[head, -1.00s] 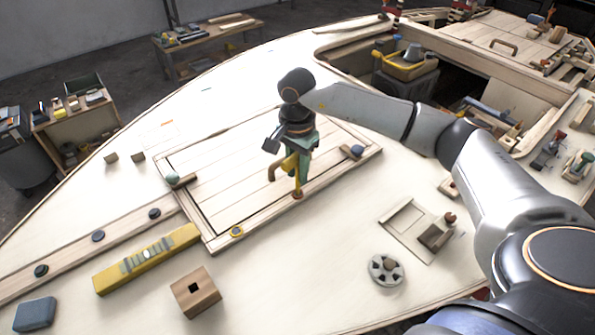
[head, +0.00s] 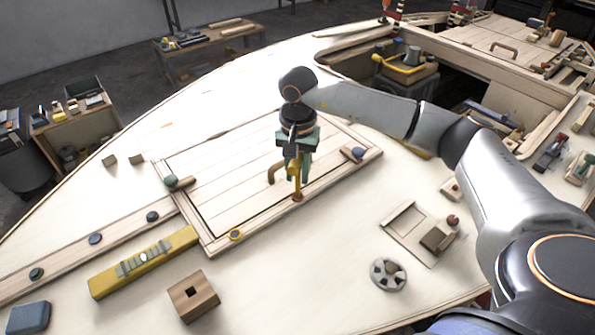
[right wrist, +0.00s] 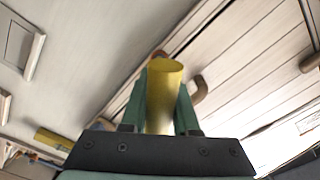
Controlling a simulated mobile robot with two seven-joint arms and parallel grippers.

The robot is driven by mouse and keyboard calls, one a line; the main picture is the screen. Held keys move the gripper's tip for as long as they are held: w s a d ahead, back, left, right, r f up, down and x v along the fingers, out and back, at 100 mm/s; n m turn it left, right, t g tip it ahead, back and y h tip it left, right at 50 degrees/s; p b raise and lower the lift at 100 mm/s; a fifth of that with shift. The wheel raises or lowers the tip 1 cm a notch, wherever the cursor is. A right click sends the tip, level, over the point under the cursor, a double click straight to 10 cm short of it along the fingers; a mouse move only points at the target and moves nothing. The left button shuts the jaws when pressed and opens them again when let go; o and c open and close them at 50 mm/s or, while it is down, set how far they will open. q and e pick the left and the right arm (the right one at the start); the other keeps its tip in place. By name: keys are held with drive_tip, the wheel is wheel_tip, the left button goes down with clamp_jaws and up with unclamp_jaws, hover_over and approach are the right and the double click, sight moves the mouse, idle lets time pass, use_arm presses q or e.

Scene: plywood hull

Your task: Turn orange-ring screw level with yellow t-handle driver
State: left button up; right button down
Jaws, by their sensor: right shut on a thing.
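My right gripper (head: 297,166) points down over the near edge of the planked hatch panel (head: 225,175). It is shut on the yellow T-handle driver (head: 298,181). The driver stands about upright, and its crossbar is mostly hidden by the green fingers. In the right wrist view the yellow end of the handle (right wrist: 163,88) shows between the fingers. The driver's lower end meets an orange-brown round piece (head: 297,198) on the panel frame, apparently the orange-ring screw. I cannot tell how high the screw sits. My left gripper is not in view.
A yellow-ringed screw (head: 236,235) sits at the panel's near corner. A curved wooden handle (head: 276,172) rises close left of the gripper. A yellow level (head: 145,262), a wooden block (head: 193,296) and a grey wheel (head: 388,274) lie on the deck nearer me.

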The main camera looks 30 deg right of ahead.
drive_tip(key=shift+r, duration=0.4)
